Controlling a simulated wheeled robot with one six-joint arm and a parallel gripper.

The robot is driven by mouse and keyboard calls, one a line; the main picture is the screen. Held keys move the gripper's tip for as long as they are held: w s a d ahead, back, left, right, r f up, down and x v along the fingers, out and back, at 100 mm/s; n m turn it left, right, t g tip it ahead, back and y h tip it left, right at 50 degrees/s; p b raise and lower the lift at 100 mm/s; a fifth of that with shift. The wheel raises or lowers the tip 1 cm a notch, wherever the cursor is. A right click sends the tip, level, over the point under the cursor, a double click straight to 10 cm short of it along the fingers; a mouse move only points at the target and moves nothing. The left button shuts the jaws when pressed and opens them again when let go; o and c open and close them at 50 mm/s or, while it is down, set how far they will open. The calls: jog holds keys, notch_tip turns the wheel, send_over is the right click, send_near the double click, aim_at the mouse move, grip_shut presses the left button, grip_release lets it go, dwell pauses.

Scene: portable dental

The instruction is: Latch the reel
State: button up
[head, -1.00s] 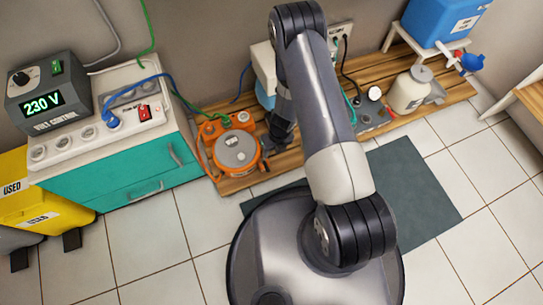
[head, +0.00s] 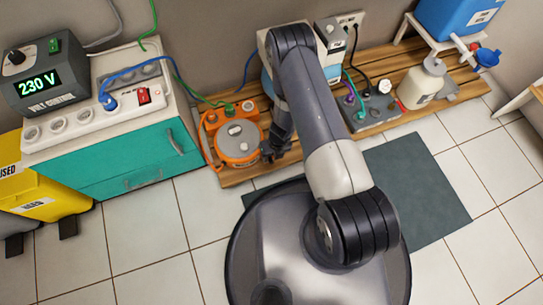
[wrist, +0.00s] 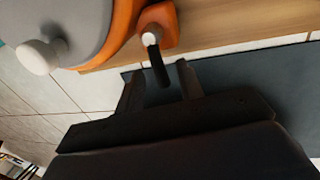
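The orange reel (head: 224,146) with a grey round face stands on the wooden platform, and part of it fills the upper left of the wrist view (wrist: 122,28). On its side is an orange block (wrist: 160,18) with a pale pivot and a short black latch lever (wrist: 159,66). My gripper (head: 270,155) is at the reel's right front side. In the wrist view my gripper (wrist: 160,80) is open, one finger on each side of the lever's black end, with gaps visible. Whether either finger touches the lever I cannot tell.
A teal cabinet (head: 130,171) with a power strip and a 230 V control box (head: 40,82) stands left. The wooden platform (head: 400,119) holds a white bottle (head: 420,84) and a grey unit with knobs on the right. A dark mat (head: 415,185) lies on the tiled floor.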

grip_shut()
dwell(0.3)
